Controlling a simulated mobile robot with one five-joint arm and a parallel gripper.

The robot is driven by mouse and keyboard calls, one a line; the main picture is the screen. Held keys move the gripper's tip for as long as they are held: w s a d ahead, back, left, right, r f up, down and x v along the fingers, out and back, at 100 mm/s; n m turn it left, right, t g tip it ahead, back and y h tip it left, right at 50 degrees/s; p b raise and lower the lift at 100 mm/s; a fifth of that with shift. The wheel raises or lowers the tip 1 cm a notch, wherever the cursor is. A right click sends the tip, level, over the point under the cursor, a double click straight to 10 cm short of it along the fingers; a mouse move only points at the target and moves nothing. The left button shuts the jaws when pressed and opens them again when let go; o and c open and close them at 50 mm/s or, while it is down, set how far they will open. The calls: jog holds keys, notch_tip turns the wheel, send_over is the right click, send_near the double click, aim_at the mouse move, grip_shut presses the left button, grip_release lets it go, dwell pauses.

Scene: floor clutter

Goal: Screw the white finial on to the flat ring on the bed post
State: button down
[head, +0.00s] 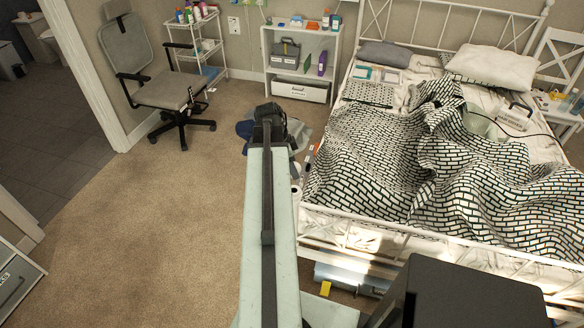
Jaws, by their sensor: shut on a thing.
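My gripper (270,114) is at the far end of my outstretched arm, above the carpet to the left of the bed. Its dark wrist shows, but its fingertips are hidden or too small to make out. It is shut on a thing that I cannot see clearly. I cannot pick out the white finial in this view. The white metal bed (420,240) stands at the right, its foot rail towards me. The near left bed post and any flat ring on it are hidden behind my arm or too small to tell.
Clothes (300,133) and small items lie on the floor by the bed's left side. A white shelf (265,50) and an office chair (170,92) stand at the back. A blue-grey object (345,277) lies under the bed's foot. Carpet (160,230) at left is clear.

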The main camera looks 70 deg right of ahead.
jog(key=shift+f+b, duration=2.85)
jog(key=shift+f, duration=0.05)
jog(key=shift+f+b, duration=1.2)
jog(key=shift+b, duration=0.05)
jog(key=c, duration=0.6)
grip_release()
jog(key=shift+c, duration=0.2)
jog(key=p+v, duration=0.7)
jog(key=shift+r, duration=0.4)
jog(key=shift+w, duration=0.15)
